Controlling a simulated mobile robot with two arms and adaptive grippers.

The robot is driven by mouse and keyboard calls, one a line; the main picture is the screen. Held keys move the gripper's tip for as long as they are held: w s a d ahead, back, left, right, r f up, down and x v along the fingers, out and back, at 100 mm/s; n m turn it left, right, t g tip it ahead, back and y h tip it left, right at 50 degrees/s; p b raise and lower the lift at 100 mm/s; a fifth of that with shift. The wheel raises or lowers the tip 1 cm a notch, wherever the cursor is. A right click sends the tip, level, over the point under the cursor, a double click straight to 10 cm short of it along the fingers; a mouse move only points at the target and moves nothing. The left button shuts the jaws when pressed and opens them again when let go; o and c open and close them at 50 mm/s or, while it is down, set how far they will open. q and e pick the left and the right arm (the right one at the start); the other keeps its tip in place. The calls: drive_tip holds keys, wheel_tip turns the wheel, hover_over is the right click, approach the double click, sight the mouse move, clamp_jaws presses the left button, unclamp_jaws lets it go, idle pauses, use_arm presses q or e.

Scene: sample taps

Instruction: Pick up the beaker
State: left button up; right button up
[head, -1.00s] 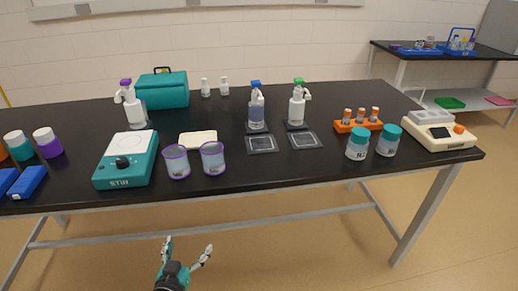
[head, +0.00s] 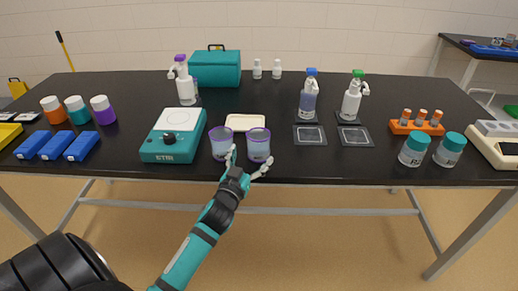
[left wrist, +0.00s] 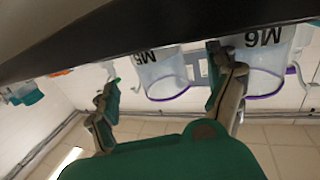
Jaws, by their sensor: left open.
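Two clear beakers with purple rims stand side by side near the table's front edge, a left beaker (head: 220,143) and a right beaker (head: 258,146). My left gripper (head: 249,161) is open and empty, just in front of the right beaker, at the table edge. The left wrist view is upside down. There the beaker marked M5 (left wrist: 162,75) lies between the directions of my two fingers (left wrist: 165,95), and the beaker marked M6 (left wrist: 266,70) is partly behind one finger. I cannot tell whether a finger touches a beaker. My right gripper is out of view.
A teal stirrer (head: 174,137) stands left of the beakers, with a cream tray (head: 245,122) behind them. Two dark square plates (head: 310,135) (head: 356,137) lie to the right. Jars (head: 414,149) and an orange tube rack (head: 417,127) stand further right.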

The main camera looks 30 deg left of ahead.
sight(255, 142)
use_arm(q)
drive_tip(key=x, duration=0.3)
drive_tip(key=p+x, duration=0.1)
drive_tip(key=x, duration=0.1)
drive_tip(key=shift+d+r, duration=0.15)
drive_tip(key=shift+r, duration=0.2)
drive_tip(key=shift+w+f, duration=0.1)
drive_tip(key=shift+w, duration=0.25)
drive_tip(key=shift+c, duration=0.4)
drive_tip(key=shift+c, duration=1)
drive_tip(key=c, duration=1.1)
drive_tip(key=shift+o, duration=0.2)
drive_tip(key=shift+r, duration=0.3)
drive_tip(key=shift+r, duration=1.5)
drive_tip(key=s+d+r+b, duration=0.1)
drive_tip(key=s+d, duration=0.7)
drive_tip(key=s, duration=0.5)
drive_tip(key=shift+s+d+r+b, duration=0.15)
drive_tip(key=shift+s+r+b, duration=0.1)
drive_tip(key=shift+s+b, duration=0.1)
